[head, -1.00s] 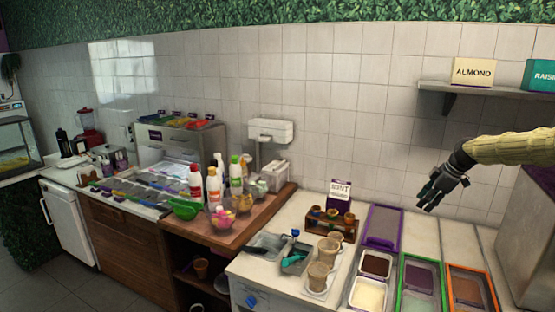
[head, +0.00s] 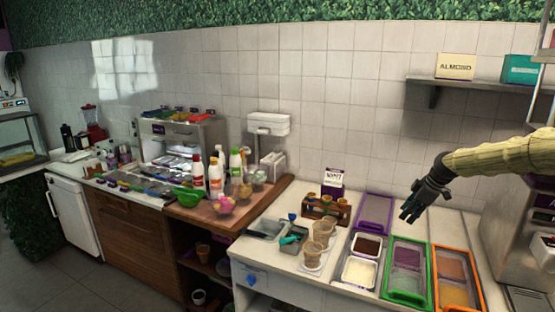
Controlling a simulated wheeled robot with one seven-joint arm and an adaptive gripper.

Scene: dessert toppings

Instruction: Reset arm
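My gripper (head: 411,214) hangs in the air at the right, above the back edge of the white counter (head: 337,271). Its dark fingers point down and to the left, and nothing shows between them. The fingers are small and dark here, so their opening is hard to judge. My arm comes in from the right edge in a pale yellow sleeve. Below and in front of my gripper are a green-rimmed tray (head: 427,270) and an orange-rimmed tray (head: 475,278). A purple-rimmed tray (head: 372,214) lies to its left.
A wall shelf (head: 421,80) holds an ALMOND box (head: 455,66) and a teal box (head: 520,69) above my arm. A grey machine (head: 515,240) stands at the right. Cups (head: 322,232), a cup rack (head: 327,209) and bottles (head: 215,177) stand to the left.

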